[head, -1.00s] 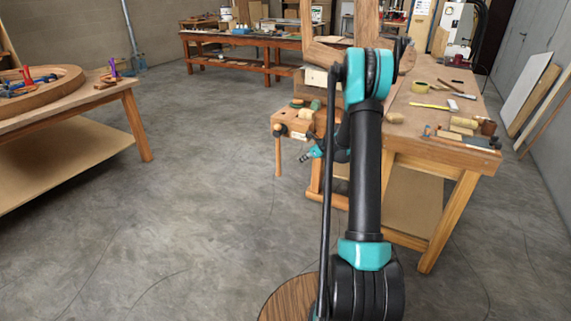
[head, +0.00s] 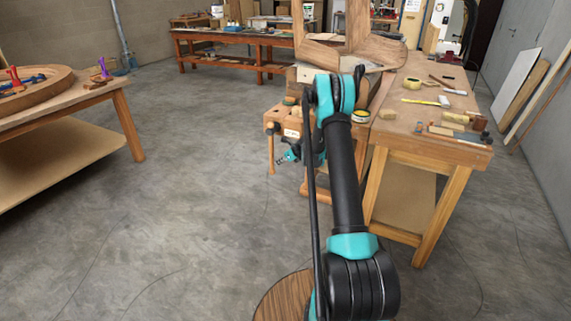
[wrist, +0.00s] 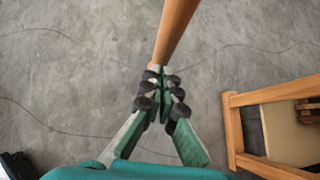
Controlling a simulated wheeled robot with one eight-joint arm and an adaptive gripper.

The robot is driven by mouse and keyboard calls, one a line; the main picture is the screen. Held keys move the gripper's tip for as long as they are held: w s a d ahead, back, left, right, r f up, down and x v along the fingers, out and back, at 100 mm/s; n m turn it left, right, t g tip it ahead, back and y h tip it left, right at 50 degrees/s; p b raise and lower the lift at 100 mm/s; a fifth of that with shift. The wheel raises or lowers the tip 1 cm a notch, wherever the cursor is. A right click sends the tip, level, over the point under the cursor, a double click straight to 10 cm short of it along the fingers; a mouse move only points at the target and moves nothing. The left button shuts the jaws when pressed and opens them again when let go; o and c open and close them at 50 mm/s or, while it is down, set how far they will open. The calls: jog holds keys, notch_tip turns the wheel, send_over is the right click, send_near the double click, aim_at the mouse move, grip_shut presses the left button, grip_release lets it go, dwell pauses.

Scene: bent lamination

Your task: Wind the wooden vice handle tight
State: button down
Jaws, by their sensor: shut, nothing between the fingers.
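The vice (head: 288,120) is on the left end of the workbench, partly behind my arm in the head view. A wooden bar (head: 270,152), apparently its handle, hangs down at the vice's left side. A wooden bar (wrist: 176,28) also enters the wrist view from the top and narrows toward my fingertips. My gripper (wrist: 162,72) is shut and empty, its fingertips at the bar's lower end. I cannot tell whether they touch it. In the head view my gripper (head: 288,157) is small, below the vice and just right of the hanging bar.
Another table (head: 95,92) is at the left. The floor between is clear.

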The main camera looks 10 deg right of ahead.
jog(key=shift+w+a, duration=0.35)
jog(key=shift+a, duration=0.1)
